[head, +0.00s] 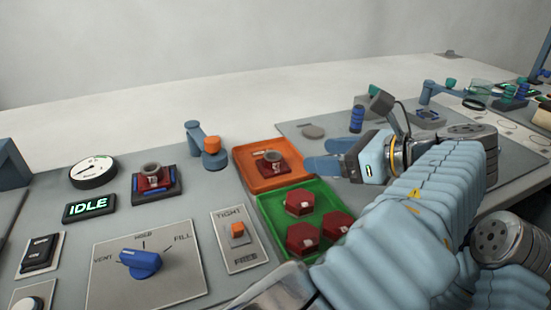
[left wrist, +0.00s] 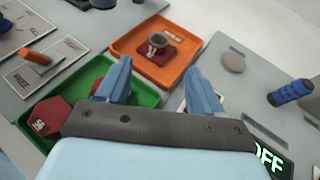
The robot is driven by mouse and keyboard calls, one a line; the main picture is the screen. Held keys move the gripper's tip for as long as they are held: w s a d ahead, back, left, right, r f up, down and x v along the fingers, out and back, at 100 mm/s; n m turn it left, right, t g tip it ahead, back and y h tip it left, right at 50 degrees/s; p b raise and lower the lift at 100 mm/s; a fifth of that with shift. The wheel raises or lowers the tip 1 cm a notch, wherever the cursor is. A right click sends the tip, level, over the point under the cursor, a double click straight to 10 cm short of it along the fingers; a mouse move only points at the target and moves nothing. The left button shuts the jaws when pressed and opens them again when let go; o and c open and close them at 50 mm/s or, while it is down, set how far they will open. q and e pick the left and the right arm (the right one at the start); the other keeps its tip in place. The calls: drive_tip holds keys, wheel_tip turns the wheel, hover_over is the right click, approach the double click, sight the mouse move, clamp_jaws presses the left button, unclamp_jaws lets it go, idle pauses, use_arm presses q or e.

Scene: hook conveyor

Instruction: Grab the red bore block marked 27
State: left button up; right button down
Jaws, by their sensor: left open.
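A red block with a grey ring-shaped bore (head: 276,163) sits in the orange tray (head: 243,168). It also shows in the left wrist view (left wrist: 168,52), between and beyond my fingertips; its marking is too small to read surely. Another red bore block (head: 152,182) sits on a dark blue stand at the left, its mark also unreadable. My left gripper (head: 318,156) is open and empty, above and just right of the orange tray, apart from the block. Its fingers also show in the left wrist view (left wrist: 158,68). My right gripper is not in view.
A green tray (head: 262,203) in front of the orange one holds several red hexagonal blocks (head: 301,202). A blue post with an orange top (head: 210,152) stands left of the trays. A switch plate (head: 239,240) and a blue knob (head: 140,262) lie nearer.

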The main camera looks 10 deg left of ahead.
sight(267, 156)
use_arm(q)
drive_tip(key=x, duration=1.1)
drive_tip(key=shift+s+d+f+b, duration=0.1)
drive_tip(key=shift+s+f+b, duration=0.05)
drive_tip(key=shift+b, duration=0.2)
drive_tip(key=shift+c, duration=0.3)
clamp_jaws()
